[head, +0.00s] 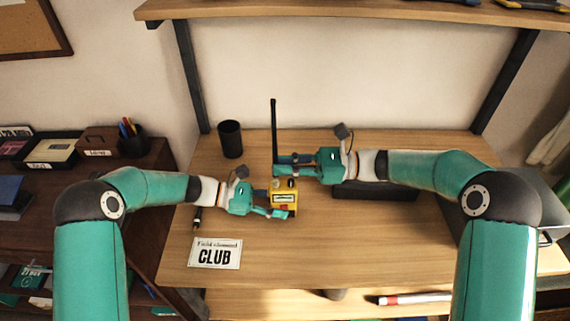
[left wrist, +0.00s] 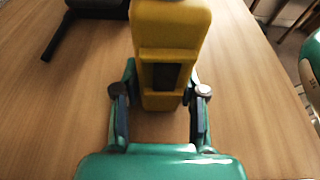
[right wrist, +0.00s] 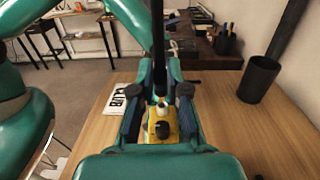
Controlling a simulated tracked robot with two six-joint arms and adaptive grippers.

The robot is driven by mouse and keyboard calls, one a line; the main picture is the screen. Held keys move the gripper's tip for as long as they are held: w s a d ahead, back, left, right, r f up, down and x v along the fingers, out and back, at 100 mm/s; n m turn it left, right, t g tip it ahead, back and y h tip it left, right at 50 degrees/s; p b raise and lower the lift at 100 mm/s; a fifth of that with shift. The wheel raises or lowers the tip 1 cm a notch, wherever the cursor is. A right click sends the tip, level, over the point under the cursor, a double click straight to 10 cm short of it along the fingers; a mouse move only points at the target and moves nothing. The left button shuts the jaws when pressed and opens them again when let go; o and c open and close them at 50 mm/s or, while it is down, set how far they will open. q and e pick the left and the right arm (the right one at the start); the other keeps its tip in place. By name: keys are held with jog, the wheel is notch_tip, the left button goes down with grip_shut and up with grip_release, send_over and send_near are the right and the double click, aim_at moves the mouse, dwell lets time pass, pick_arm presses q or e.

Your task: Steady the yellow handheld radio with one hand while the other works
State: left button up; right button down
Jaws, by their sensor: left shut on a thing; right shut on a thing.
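The yellow handheld radio (head: 284,196) stands upright near the middle of the wooden table. My left gripper (head: 271,202) is shut on the radio's body from the left. In the left wrist view the radio (left wrist: 172,40) sits between both fingers. A long black antenna (head: 273,120) rises above the radio. My right gripper (head: 277,165) is shut on the antenna, above and behind the radio's top. The right wrist view shows the antenna (right wrist: 157,40) between the fingers and a dark knob (right wrist: 163,131) on the radio's top. The antenna's lower part is hidden in the head view.
A white card (head: 215,253) reading "Field channel CLUB" lies at the table's front left. A black cup (head: 230,139) stands at the back left. A dark object (head: 375,191) lies under my right forearm. The table's front right is clear.

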jog(key=shift+f, duration=1.1)
jog(key=c, duration=1.1)
grip_release()
jog(key=shift+d, duration=0.1)
jog(key=d, duration=1.1)
jog(key=shift+w+d+f, duration=0.2)
jog(key=shift+d, duration=0.2)
